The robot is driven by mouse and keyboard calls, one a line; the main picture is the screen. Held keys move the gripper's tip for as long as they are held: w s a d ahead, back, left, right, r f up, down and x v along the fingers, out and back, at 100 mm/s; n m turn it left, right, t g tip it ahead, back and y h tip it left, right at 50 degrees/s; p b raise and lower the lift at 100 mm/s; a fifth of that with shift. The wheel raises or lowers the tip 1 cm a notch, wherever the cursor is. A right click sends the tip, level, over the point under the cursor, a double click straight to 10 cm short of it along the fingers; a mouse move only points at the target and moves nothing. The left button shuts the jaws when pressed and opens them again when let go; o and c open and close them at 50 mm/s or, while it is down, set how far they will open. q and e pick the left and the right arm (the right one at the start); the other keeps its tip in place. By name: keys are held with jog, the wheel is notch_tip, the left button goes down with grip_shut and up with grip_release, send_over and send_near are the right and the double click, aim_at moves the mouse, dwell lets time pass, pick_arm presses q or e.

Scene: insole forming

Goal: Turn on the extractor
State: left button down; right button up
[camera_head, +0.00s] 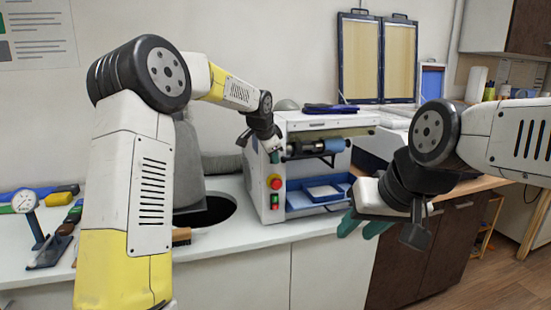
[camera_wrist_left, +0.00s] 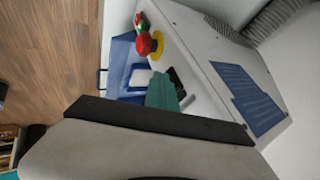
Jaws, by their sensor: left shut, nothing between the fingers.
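A white bench machine (camera_head: 305,125) stands on the counter. Its front panel carries a red mushroom knob on a yellow collar (camera_head: 275,182) with a green and a red button (camera_head: 274,200) below. My left gripper (camera_head: 274,157) is shut and empty at the panel, just above the red knob. In the left wrist view its green fingertips (camera_wrist_left: 162,92) are beside a small black switch (camera_wrist_left: 176,82); I cannot tell if they touch it. The red knob (camera_wrist_left: 149,44) shows further off. My right gripper (camera_head: 364,226) has green fingers apart and hangs before the counter's front edge.
A blue tray (camera_head: 322,192) sits in the machine's lower opening, below a roller (camera_head: 330,146). A grey ribbed hose (camera_wrist_left: 275,18) runs behind the machine. A round dark opening is in the counter left of the machine.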

dwell(0.3)
pick_arm(q)
jog(key=shift+r, duration=0.8)
